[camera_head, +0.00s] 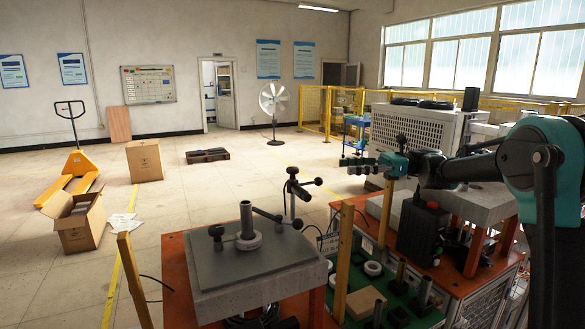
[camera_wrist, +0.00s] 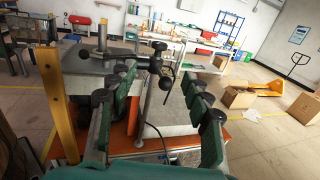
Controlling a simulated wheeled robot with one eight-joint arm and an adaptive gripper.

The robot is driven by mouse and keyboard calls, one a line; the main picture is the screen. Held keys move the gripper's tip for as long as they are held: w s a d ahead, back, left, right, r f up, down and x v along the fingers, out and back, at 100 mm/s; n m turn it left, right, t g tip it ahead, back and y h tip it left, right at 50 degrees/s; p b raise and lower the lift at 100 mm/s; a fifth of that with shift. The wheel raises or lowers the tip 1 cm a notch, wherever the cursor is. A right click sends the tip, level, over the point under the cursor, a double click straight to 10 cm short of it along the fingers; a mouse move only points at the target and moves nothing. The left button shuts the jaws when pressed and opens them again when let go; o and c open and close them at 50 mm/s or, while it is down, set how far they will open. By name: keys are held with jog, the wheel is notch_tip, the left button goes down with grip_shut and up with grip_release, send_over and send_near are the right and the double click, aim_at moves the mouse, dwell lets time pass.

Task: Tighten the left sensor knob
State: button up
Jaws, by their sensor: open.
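My gripper (camera_head: 352,166) is open and empty, held in the air to the right of the grey block, fingers pointing left in the head view. In the wrist view its two green fingers with black pads (camera_wrist: 158,78) are spread apart. Between and beyond them is a black sensor clamp (camera_wrist: 155,62) with black knobs; the gripper is not seen touching it. In the head view a tall black clamp (camera_head: 293,186) and a low black knob (camera_head: 216,231) stand around a metal rod (camera_head: 246,218) in a white ring. I cannot tell which knob is the left sensor's.
The grey block (camera_head: 240,268) sits on an orange-framed table (camera_head: 172,262). Yellow wooden posts (camera_head: 344,255) rise near it. A black box (camera_head: 422,228) and a green tray (camera_head: 405,310) with metal parts are at the right. Open floor and cardboard boxes (camera_head: 145,160) lie at the left.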

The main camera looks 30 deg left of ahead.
aim_at(293, 168)
jog(key=x, duration=1.7)
jog(key=shift+s, duration=0.1)
grip_shut()
jog(key=shift+m+t, duration=0.3)
jog(key=shift+t, duration=0.1)
jog(key=m+t+y, duration=0.1)
jog(key=m+t, duration=0.1)
jog(key=t, duration=0.1)
jog(key=m+t+y, duration=0.2)
jog(key=t, duration=0.1)
jog(key=shift+s, duration=0.1)
jog(key=shift+m+t, duration=1.05)
jog(key=shift+t, duration=0.55)
jog(key=shift+m+t, duration=1.05)
jog(key=shift+t, duration=0.85)
